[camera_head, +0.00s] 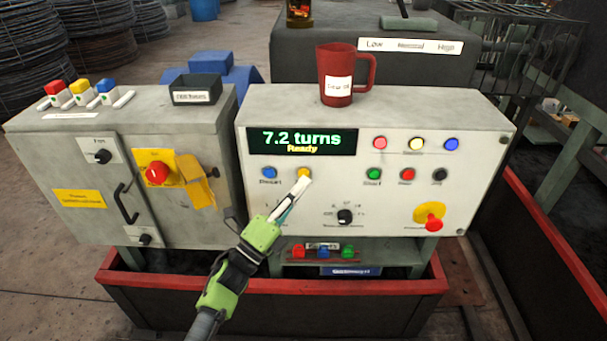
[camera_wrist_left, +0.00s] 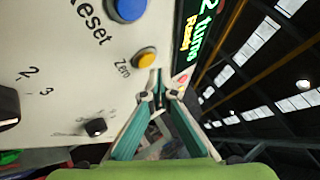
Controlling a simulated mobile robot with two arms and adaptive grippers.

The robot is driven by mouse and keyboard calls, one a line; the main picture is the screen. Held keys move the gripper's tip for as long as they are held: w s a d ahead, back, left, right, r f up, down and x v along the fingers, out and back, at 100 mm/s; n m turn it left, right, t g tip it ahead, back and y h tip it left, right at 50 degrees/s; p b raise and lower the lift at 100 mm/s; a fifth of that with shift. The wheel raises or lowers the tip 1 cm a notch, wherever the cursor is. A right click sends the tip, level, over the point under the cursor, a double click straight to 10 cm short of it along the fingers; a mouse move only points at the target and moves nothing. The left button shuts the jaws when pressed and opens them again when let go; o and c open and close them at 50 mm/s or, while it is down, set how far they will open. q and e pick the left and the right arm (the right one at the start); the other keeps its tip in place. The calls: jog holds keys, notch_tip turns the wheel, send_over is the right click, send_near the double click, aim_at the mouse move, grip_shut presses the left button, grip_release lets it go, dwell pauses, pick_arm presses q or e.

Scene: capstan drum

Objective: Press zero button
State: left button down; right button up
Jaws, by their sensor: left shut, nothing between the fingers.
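The zero button is the yellow button (camera_head: 304,172) on the grey control panel (camera_head: 470,190), under the display and right of the blue reset button (camera_head: 269,172). In the left wrist view the yellow button (camera_wrist_left: 145,58) has a "Zero" label beside it. My left gripper (camera_head: 304,184) is shut and empty, its tips just below the yellow button in the head view. In the left wrist view the shut fingertips (camera_wrist_left: 158,76) appear beside the button, to its right; I cannot tell how far they are from the panel. My right gripper is not in view.
The display (camera_head: 302,141) reads "7.2 turns" and "Ready". A dark knob (camera_head: 344,216), coloured buttons and a red emergency stop (camera_head: 433,222) are to the right. A red mug (camera_head: 340,75) stands on the panel box. A grey cabinet (camera_head: 80,140) is at left.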

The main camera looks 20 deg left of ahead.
pick_arm(q)
jog(key=shift+w, duration=0.1)
jog(key=shift+w+a, duration=0.15)
jog(key=shift+w, duration=0.15)
jog(key=shift+w+a+b, duration=0.1)
jog(key=shift+w+b, duration=0.3)
jog(key=shift+b, duration=0.15)
dwell(0.6)
dwell(0.4)
jog(key=shift+s+d, duration=0.2)
jog(key=shift+s, duration=0.6)
jog(key=s+p, duration=0.1)
jog(key=s, duration=0.1)
jog(key=s+d, duration=0.1)
jog(key=s, duration=0.2)
jog(key=shift+d+p, duration=0.2)
jog(key=shift+p, duration=0.2)
jog(key=shift+w, duration=0.1)
